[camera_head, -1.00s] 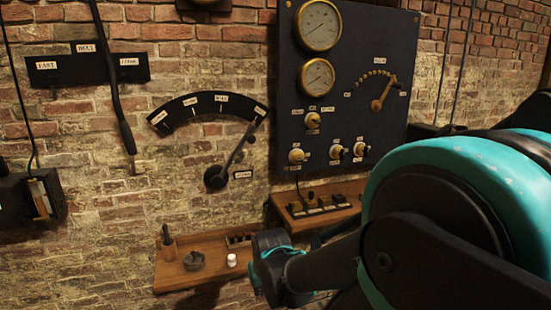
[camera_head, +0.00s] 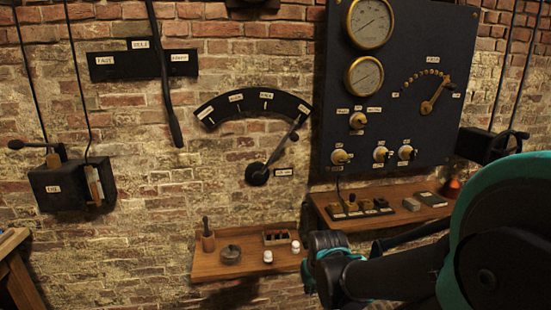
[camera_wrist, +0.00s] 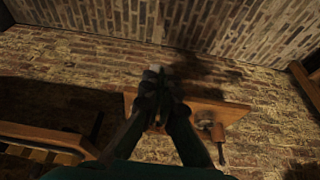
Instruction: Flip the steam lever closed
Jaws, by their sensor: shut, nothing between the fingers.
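A dark lever (camera_head: 282,148) pivots at a round hub on the brick wall, below a curved, labelled plate (camera_head: 251,101). It slants up to the right, its tip over the plate's right end. The label beside the hub is too blurred to read surely, so I cannot be certain this is the steam lever. A second long dark lever (camera_head: 165,85) hangs left over a flat labelled plate. My gripper (camera_wrist: 157,88) is shut and empty in the wrist view, above a wooden shelf and well away from both levers.
The wooden shelf (camera_head: 212,268) holds a pot, a small box and white-topped jars. A black panel (camera_head: 400,115) with gauges and knobs hangs at right, above another shelf (camera_head: 345,224). A dark box (camera_head: 58,187) sticks out at left. The wall between is clear.

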